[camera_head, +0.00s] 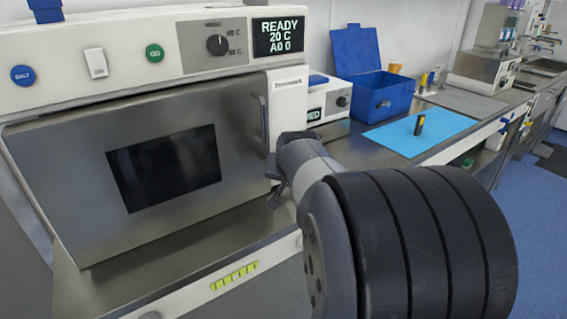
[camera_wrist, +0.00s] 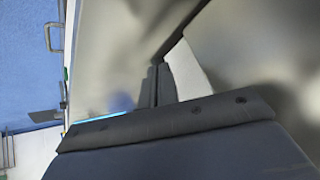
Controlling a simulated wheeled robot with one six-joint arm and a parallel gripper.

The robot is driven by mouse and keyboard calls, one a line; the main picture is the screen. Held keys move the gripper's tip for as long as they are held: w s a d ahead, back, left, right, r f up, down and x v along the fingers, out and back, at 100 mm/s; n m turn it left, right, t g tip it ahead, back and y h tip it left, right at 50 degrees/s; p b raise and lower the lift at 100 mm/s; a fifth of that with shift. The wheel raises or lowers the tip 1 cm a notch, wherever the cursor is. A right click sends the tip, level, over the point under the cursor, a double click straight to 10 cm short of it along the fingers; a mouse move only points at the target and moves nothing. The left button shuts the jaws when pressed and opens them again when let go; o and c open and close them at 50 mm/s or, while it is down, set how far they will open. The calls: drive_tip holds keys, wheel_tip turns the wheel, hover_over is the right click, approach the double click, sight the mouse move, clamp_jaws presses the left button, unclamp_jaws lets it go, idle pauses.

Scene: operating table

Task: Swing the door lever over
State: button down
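The steel oven-like machine's door (camera_head: 70,190) has a dark window and fills the left of the head view. My gripper (camera_head: 277,168) is at the lever's lower part, and my arm hides some of that area. In the wrist view the pale lever (camera_wrist: 186,70) shows right beside a dark finger of my gripper (camera_wrist: 160,85). The other finger is not clear, so I cannot tell whether the fingers are closed on the lever.
The panel above the door has buttons, a knob (camera_head: 217,45) and a display (camera_head: 278,36) reading READY 20 C. To the right are a small white device (camera_head: 328,100), an open blue box (camera_head: 385,100) and a blue mat (camera_head: 395,140) with a small dark-yellow object (camera_head: 419,125).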

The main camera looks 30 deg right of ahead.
drive_tip(key=shift+r, duration=0.15)
drive_tip(key=shift+r+p, duration=0.65)
